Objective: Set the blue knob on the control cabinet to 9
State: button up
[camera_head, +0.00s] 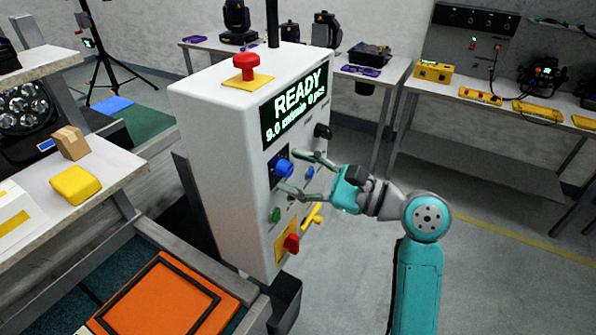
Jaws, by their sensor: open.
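The white control cabinet (225,160) stands in the middle of the view. Its display (295,105) reads READY, with "9.0 m/min" and more small text below. The blue knob (284,168) sits on a dark plate under the display; its pointer and scale are too small to read. My gripper (291,172) is open in front of the panel, with one finger above the knob and the other below it. I cannot tell whether the fingers touch the knob.
Near the knob are a black knob (323,131), a green button (276,215), a yellow handle (313,215) and a red switch (292,243). A red emergency button (246,66) tops the cabinet. A conveyor with an orange tray (165,300) lies at front left. Floor at right is clear.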

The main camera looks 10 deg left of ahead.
jog(key=v, duration=1.2)
jog(key=shift+f, duration=0.15)
notch_tip(320, 180, down, 17)
jog(key=s+d+m+t+h, duration=0.25)
jog(key=t+h, duration=0.25)
jog(key=t, duration=0.3)
jog(key=s+d+f+t+h, duration=0.1)
jog(key=s+d+f+h, duration=0.15)
jog(key=s+f, duration=0.2)
jog(key=s+d+f+t+h, duration=0.1)
jog(key=s+d+f+h, duration=0.1)
jog(key=s+f+h, duration=0.3)
jog(key=s+d+f+n+h, duration=0.25)
jog(key=s+d+n, duration=0.2)
jog(key=s, duration=0.55)
jog(key=s+d+f+n+h, duration=0.1)
jog(key=s+d+n+h, duration=0.2)
jog(key=s+n, duration=0.45)
jog(key=s+r+n, duration=0.4)
jog(key=s, duration=0.5)
jog(key=shift+d+r+n, duration=0.25)
jog(key=shift+r+n, duration=0.1)
